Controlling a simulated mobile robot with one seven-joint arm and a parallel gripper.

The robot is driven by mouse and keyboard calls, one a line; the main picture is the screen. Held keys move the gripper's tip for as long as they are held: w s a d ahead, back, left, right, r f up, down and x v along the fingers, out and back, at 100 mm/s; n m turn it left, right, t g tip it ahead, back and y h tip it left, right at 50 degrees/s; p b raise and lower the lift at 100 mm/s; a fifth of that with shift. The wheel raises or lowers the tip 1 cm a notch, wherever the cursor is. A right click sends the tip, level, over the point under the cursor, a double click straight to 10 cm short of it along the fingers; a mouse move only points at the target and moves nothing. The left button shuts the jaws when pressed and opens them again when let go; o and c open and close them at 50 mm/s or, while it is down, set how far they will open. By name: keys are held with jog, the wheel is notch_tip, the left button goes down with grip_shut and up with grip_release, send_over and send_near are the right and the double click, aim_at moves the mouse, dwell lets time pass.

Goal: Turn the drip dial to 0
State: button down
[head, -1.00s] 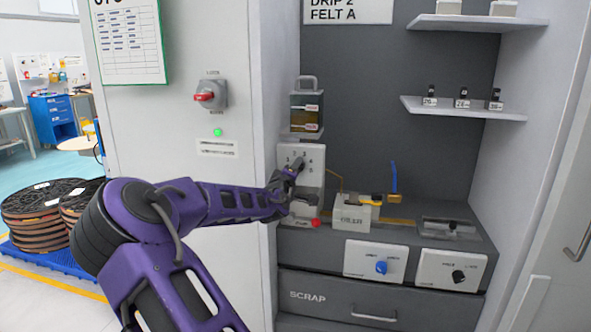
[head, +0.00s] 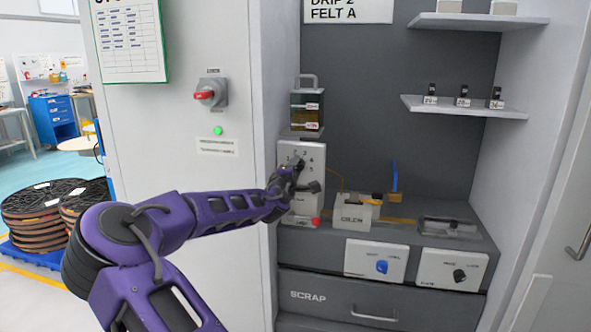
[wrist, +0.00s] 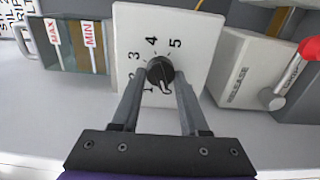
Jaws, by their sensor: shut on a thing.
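The drip dial is a small black knob (wrist: 160,72) on a white plate (wrist: 190,20), with numbers 1 to 5 around it in the wrist view. My gripper (wrist: 160,80) is shut on the knob, one finger on each side. In the head view my gripper (head: 297,165) reaches the dial plate (head: 312,152) at the left of the station, and the knob is mostly hidden behind it.
An oil reservoir (wrist: 75,42) with MAX and MIN labels stands beside the plate. An oiler block (head: 352,217) stands right of the dial. Shelves (head: 465,107) hang above.

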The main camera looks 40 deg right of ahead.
jog(key=shift+c, duration=2.1)
grip_release()
jog(key=p+v, duration=0.1)
jog(key=v, duration=1.6)
jog(key=shift+s, duration=0.25)
jog(key=shift+a, duration=0.1)
